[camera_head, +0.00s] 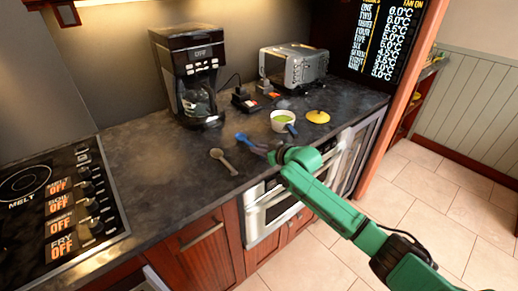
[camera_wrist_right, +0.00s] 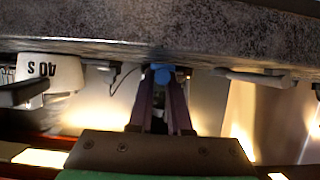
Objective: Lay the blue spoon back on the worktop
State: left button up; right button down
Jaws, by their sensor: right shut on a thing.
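The blue spoon (camera_head: 242,137) is at the fingertips of my right gripper (camera_head: 262,150), above the front part of the dark worktop (camera_head: 140,165). The gripper is shut on it. In the right wrist view the blue piece (camera_wrist_right: 161,74) shows between the two dark fingers (camera_wrist_right: 160,100), close to the worktop surface. I cannot tell whether the spoon touches the worktop. Most of its handle is hidden in the fingers. My left gripper is not in view.
A grey-brown spoon (camera_head: 223,160) lies just left of the gripper. A white cup with green contents (camera_head: 283,121) and a yellow lid (camera_head: 318,116) stand to the right. A coffee maker (camera_head: 188,75) and toaster (camera_head: 294,66) stand behind. The worktop left of the grey-brown spoon is clear.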

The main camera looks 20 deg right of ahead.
jog(key=shift+f, duration=0.3)
jog(key=c, duration=0.8)
grip_release()
jog(key=shift+o, duration=0.2)
